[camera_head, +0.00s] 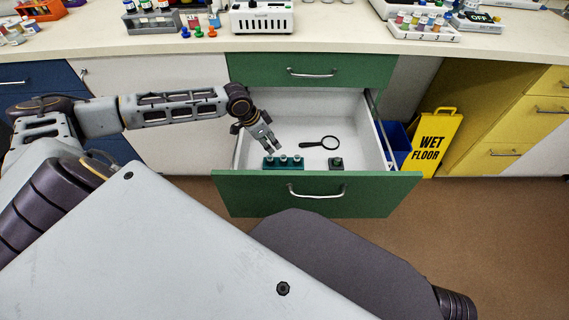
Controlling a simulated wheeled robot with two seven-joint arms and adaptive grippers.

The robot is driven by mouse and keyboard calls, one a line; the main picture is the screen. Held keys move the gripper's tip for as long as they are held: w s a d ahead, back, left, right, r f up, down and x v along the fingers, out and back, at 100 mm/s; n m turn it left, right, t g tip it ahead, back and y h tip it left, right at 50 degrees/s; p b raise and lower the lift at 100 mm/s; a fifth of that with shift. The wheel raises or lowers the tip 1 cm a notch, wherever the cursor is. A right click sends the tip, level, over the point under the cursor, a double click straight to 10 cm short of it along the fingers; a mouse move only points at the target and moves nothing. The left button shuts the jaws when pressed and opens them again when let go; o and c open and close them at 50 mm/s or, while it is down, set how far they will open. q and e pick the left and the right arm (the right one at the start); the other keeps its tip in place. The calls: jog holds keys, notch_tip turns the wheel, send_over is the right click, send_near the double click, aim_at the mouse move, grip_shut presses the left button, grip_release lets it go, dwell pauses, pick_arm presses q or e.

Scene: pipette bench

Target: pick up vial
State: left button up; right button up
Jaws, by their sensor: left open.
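A green drawer (380,195) stands pulled open below the bench, with a white inside. Near its front wall, at the left, a teal rack (284,165) holds several small vials (283,158) with pale tops. A small dark green block (335,165) with one piece on top sits to the right of the rack. My left gripper (271,150) reaches into the drawer from the left and points down. It is open and empty, just above and behind the rack's left part. I cannot tell whether a fingertip touches a vial. My right gripper is not in view.
A black magnifying glass (322,143) lies in the drawer behind the block. The drawer's side walls and front edge bound the space. A yellow wet floor sign (433,138) and a blue bin (396,139) stand right of the drawer. The bench top (340,45) carries lab items.

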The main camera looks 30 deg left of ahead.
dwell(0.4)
pick_arm(q)
jog(key=b, duration=0.3)
send_near(283, 161)
jog(key=w+f, duration=0.1)
jog(key=w, duration=0.1)
jog(key=shift+x, duration=1.05)
jog(key=shift+s+a+f, duration=0.1)
jog(key=shift+s, duration=0.05)
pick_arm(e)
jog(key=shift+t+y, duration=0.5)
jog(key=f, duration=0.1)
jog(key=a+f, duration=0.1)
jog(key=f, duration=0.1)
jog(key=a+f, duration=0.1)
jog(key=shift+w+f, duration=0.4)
pick_arm(q)
jog(key=shift+f, duration=0.1)
